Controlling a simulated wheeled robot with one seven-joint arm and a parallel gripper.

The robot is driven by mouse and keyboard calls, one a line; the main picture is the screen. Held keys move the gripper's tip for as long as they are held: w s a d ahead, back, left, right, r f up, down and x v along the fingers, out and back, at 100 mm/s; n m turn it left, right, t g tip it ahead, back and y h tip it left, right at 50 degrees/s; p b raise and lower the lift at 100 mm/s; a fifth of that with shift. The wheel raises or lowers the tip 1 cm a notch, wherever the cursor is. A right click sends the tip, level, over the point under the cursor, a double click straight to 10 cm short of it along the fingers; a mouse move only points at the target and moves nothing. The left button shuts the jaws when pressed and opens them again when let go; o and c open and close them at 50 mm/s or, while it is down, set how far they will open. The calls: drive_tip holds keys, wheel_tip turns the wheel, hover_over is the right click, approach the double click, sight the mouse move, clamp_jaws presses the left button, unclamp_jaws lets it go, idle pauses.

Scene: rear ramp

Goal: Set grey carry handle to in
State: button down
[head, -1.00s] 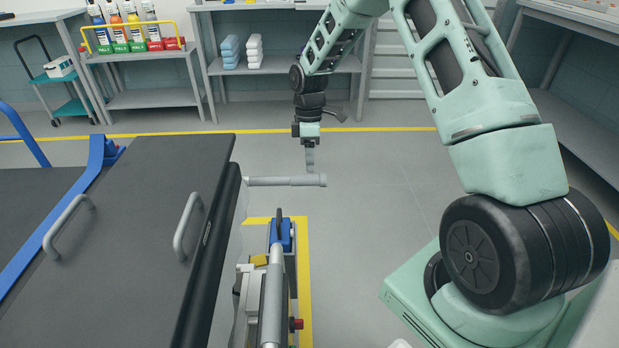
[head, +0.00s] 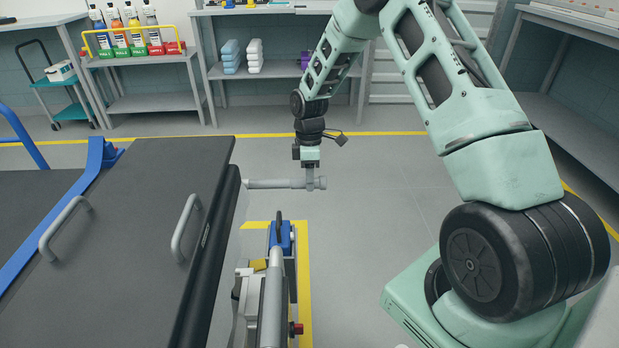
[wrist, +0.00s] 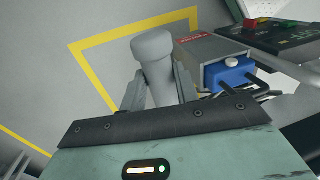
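A grey carry handle (head: 270,183) sticks out level to the right from the far end of the dark stretcher-like bed (head: 135,215) in the head view. My gripper (head: 310,182) points down over its outer end, with a finger in front of the bar. In the wrist view the handle's rounded grey end (wrist: 153,50) stands between my two fingers (wrist: 157,92), one on each side. Whether the fingers press on it or leave a small gap is not clear. A second grey bar (head: 272,300) runs along the near side, apart from my gripper.
A blue and white device (head: 284,236) with a red knob lies below and nearer than the handle, over a yellow floor marking (head: 305,270). Two grey loops (head: 186,225) rise from the dark bed top. Shelves (head: 275,75) stand at the back. Floor right of the handle is clear.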

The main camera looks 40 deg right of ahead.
drive_tip(key=w+a+p, duration=0.2)
drive_tip(key=w+a, duration=0.4)
drive_tip(key=a, duration=0.4)
drive_tip(key=shift+w, duration=0.4)
drive_tip(key=shift+r, duration=0.1)
drive_tip(key=c, duration=1.1)
unclamp_jaws()
drive_tip(key=shift+o, duration=0.2)
drive_tip(key=shift+d, duration=0.1)
wheel_tip(320, 180, up, 17)
drive_tip(key=w+d+p, duration=0.1)
drive_tip(key=w+p, duration=0.1)
drive_tip(key=shift+w+d+p, duration=0.3)
drive_tip(key=shift+w+d, duration=0.05)
drive_tip(key=shift+d, duration=0.05)
